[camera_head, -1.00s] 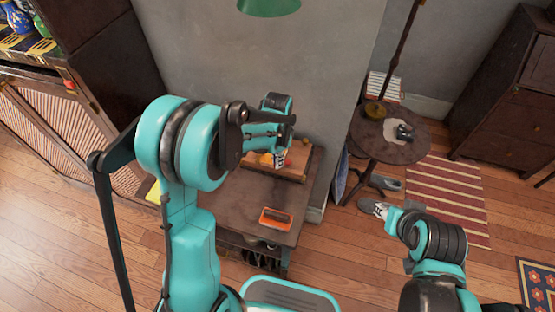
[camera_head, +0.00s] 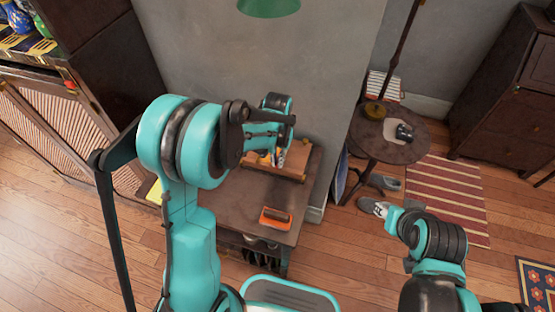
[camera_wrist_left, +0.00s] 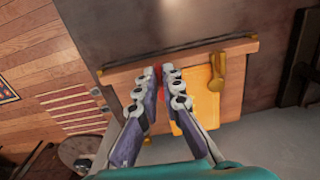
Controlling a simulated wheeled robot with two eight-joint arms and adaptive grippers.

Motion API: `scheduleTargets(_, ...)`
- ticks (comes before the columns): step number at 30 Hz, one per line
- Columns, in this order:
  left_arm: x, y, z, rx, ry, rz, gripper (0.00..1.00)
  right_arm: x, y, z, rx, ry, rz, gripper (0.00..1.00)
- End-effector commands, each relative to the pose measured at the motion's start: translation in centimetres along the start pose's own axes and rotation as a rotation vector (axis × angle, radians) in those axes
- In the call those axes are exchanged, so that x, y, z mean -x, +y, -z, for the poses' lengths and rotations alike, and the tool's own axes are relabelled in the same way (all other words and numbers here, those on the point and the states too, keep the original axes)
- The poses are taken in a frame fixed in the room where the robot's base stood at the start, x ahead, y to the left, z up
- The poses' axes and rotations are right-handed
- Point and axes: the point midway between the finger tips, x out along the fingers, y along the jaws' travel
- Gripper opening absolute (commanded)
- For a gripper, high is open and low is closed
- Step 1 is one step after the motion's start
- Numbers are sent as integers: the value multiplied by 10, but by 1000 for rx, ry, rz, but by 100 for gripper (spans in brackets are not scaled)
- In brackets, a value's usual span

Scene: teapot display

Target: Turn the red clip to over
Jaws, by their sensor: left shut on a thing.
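My left gripper (camera_head: 279,157) is at the wooden stand on the small dark table in the head view. In the left wrist view its two fingers (camera_wrist_left: 165,72) are close together, shut on a small red thing (camera_wrist_left: 158,70), which I take to be the red clip. Only a sliver of red shows; the fingers hide the rest, so I cannot tell which way the clip faces. The wooden stand (camera_wrist_left: 232,90) has a yellow-orange panel (camera_wrist_left: 200,98) beside the fingers. My right gripper (camera_head: 373,207) is small, low and far from the stand.
An orange block with a dark top (camera_head: 275,217) lies on the table's front part. A brass piece (camera_wrist_left: 217,68) stands at the stand's edge. The wall is close behind the table. A round side table (camera_head: 410,150) stands to the right.

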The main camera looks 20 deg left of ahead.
Motion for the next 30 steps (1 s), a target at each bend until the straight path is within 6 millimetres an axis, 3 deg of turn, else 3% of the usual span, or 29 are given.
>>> scheduleTargets(18,0,0,0,41,0,0,0,0,0,0,0,0,0,40)
scheduleTargets(21,0,0,0,41,0,0,28,0,0,0,0,0,0,40)
scheduleTargets(30,1,0,0,40,0,0,28,0,0,0,0,0,0,40)
